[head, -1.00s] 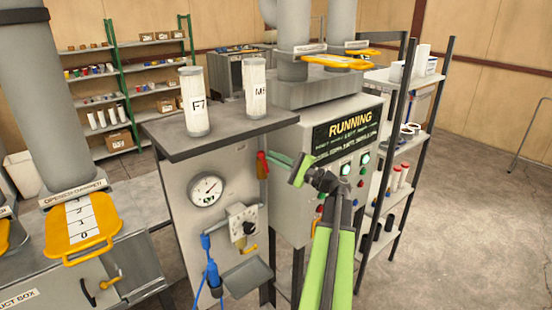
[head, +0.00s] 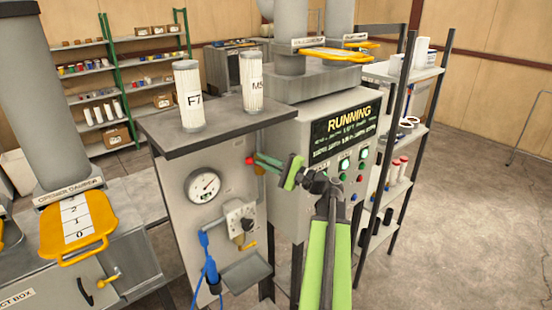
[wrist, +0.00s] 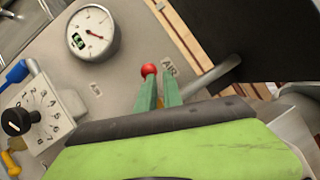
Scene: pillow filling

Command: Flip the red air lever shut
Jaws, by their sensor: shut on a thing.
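The red air lever (head: 250,160) is on the front of the grey cabinet, below its dark top and beside a vertical pipe. Only its round red end shows, pointing out to the left. My gripper (head: 259,160) reaches in from the right with its green fingers on the lever. In the wrist view, the red lever end (wrist: 149,70) sits at the tips of the two fingers (wrist: 158,90), next to the "AIR" label. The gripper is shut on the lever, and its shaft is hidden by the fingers.
A pressure gauge (head: 202,186) and a dial box (head: 239,222) with a blue plug (head: 211,270) are on the same panel. Two filter cylinders stand on top, one being F7 (head: 188,97). A control box (head: 342,145) reading RUNNING is to the right.

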